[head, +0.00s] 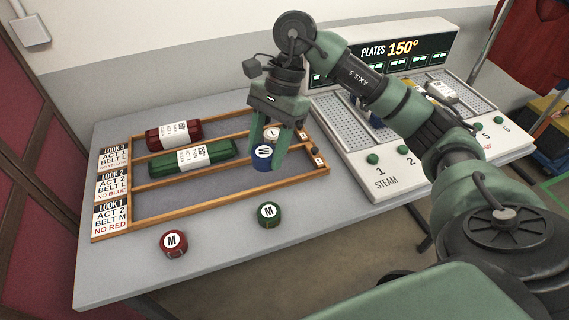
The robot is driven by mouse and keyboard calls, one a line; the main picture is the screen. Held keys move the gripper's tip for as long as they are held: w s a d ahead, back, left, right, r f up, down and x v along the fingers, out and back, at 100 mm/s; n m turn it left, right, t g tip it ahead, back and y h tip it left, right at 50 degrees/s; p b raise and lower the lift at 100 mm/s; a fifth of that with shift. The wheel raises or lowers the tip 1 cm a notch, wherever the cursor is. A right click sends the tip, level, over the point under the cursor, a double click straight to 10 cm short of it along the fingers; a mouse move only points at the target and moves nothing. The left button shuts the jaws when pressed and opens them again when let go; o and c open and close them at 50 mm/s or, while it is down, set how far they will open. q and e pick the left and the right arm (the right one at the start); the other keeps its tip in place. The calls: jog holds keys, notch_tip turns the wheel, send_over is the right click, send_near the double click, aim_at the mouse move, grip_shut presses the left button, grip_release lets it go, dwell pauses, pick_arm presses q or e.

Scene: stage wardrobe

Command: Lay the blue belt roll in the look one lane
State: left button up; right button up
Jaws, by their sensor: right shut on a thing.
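The blue belt roll (263,161), with a white top marked M, is between the fingers of my right gripper (266,150). The gripper is shut on it and points down. The roll shows over the right part of the wooden lane frame, near the divider behind the front lane; I cannot tell whether it touches anything. The look one lane (190,198) is the front lane, beside the LOOK 1 label (110,218) reading "ACT 2, BELT M, NO RED". Its visible left and middle parts are bare. My left gripper is not in view.
A green bundle (193,159) lies in the middle lane and a red bundle (174,134) in the back lane. A pale-topped roll (271,133) sits behind the gripper. A red roll (174,243) and a green roll (267,212) stand in front. A steam station (375,170) stands right.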

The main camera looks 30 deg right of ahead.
jog(key=w+d+r+m+t, duration=0.3)
jog(key=d+r+m+t, duration=0.15)
jog(key=m, duration=0.55)
jog(key=m+h, duration=0.2)
jog(key=m, duration=0.3)
send_over(283, 166)
jog(key=s, duration=0.1)
jog(key=shift+t, duration=0.45)
jog(key=f, duration=1.2)
jog(key=shift+s+d+f+p, duration=0.2)
jog(key=shift+d+f+p, duration=0.05)
jog(key=shift+d+p, duration=0.1)
notch_tip(283, 166, down, 4)
jog(key=shift+f, duration=0.2)
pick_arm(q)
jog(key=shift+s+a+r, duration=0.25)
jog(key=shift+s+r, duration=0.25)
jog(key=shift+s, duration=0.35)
pick_arm(e)
jog(key=shift+f, duration=0.35)
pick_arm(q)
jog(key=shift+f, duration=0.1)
pick_arm(e)
jog(key=o, duration=1.5)
jog(key=shift+f, duration=0.1)
jog(key=shift+c, duration=0.2)
